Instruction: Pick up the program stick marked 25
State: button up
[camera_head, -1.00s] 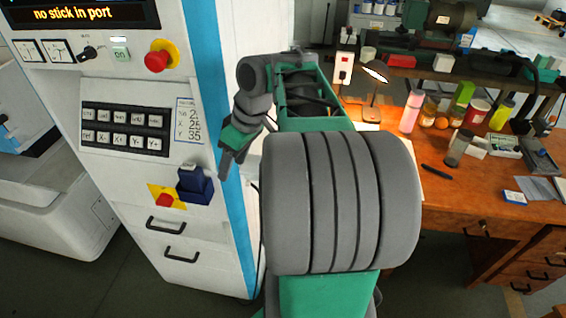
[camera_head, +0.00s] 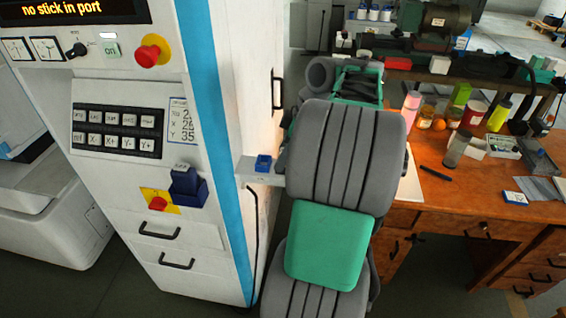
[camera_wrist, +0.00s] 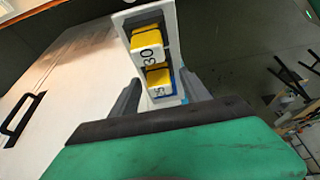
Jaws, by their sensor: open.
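In the wrist view a pale rack (camera_wrist: 170,22) holds two yellow sticks with white labels. The upper stick (camera_wrist: 147,45) is marked 30. The lower stick (camera_wrist: 158,80) has a marking that ends in 5; its first digit is hard to read. My gripper (camera_wrist: 160,78) is open, its two grey fingers on either side of the lower stick's end in the picture. I cannot tell whether they touch it. In the head view my gripper is hidden behind my arm.
A pale shelf (camera_head: 247,171) with a small blue block (camera_head: 263,163) juts from the machine's side. A blue holder (camera_head: 188,188) and red button (camera_head: 158,204) are on the machine's front. A cluttered wooden desk (camera_head: 450,205) stands right. The screen reads "no stick in port".

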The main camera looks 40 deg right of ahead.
jog(key=shift+c, duration=0.3)
grip_shut()
jog(key=shift+r, duration=0.1)
